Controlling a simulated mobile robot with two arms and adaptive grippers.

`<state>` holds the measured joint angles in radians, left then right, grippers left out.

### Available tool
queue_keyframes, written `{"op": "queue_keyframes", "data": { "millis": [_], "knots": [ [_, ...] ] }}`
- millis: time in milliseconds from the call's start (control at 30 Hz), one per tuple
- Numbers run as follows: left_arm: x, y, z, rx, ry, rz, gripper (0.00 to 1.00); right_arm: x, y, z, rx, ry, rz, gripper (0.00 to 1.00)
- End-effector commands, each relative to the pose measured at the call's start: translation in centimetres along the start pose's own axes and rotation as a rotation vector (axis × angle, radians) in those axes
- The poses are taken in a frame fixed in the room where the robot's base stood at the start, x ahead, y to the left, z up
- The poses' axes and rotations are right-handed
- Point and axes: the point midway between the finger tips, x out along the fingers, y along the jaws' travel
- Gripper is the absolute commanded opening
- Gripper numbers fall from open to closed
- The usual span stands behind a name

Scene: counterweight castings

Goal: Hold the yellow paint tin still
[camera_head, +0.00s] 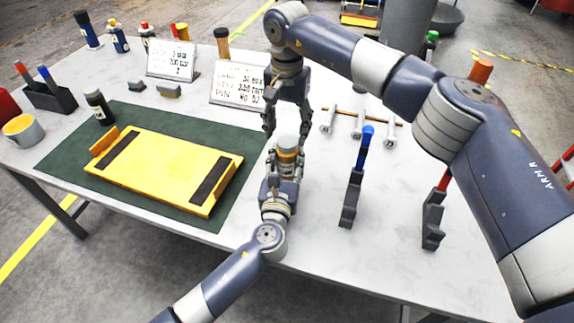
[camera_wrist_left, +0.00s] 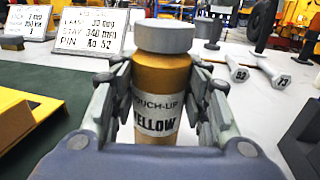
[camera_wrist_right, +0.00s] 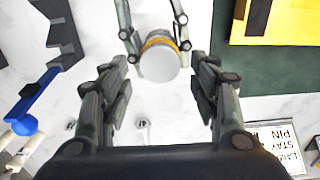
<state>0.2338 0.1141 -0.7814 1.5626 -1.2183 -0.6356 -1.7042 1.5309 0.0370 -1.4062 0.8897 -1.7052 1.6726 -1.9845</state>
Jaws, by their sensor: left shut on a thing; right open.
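The yellow paint tin (camera_head: 288,160) is a small bottle with a grey cap and a label reading "TOUCH-UP YELLOW" in the left wrist view (camera_wrist_left: 157,112). My left gripper (camera_head: 284,172) is shut on its sides, and the tin looks upright. Whether its base touches the table is hidden. My right gripper (camera_head: 287,134) points down from above, open and empty. In the right wrist view the grey cap (camera_wrist_right: 158,63) shows between and beyond the right fingertips, with no contact visible.
A yellow casting (camera_head: 165,170) with dark strips lies on the green mat (camera_head: 60,160) to the left. Written cards (camera_head: 237,84) stand behind. The front table edge is clear.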

Motion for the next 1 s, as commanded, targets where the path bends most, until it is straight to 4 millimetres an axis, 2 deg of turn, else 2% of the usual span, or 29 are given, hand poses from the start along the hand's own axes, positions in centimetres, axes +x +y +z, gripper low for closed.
{"op": "queue_keyframes", "data": {
  "millis": [33,200,567,600,800,1000],
  "knots": [
    [0.0,0.0,-0.1,0.0,0.002,0.0,0.0,0.8,0.0,0.1,0.0,-0.003,0.0,0.56],
    [0.0,0.0,-0.1,0.0,0.002,0.0,0.0,2.5,0.0,0.0,0.0,-0.001,0.0,0.56],
    [0.0,0.0,-0.1,0.0,0.002,0.0,0.0,3.1,0.0,0.0,0.0,0.001,-0.001,0.56],
    [0.0,0.0,-0.1,0.0,0.002,0.0,0.0,3.1,0.0,0.0,0.0,0.0,-0.001,0.54],
    [0.0,0.0,-0.1,0.0,0.002,0.0,0.0,3.0,0.0,0.0,0.001,0.0,-0.001,0.1],
    [0.0,0.0,-0.1,0.0,0.001,0.0,0.0,3.0,0.0,0.0,0.025,0.0,-0.001,0.09]
  ]
}}
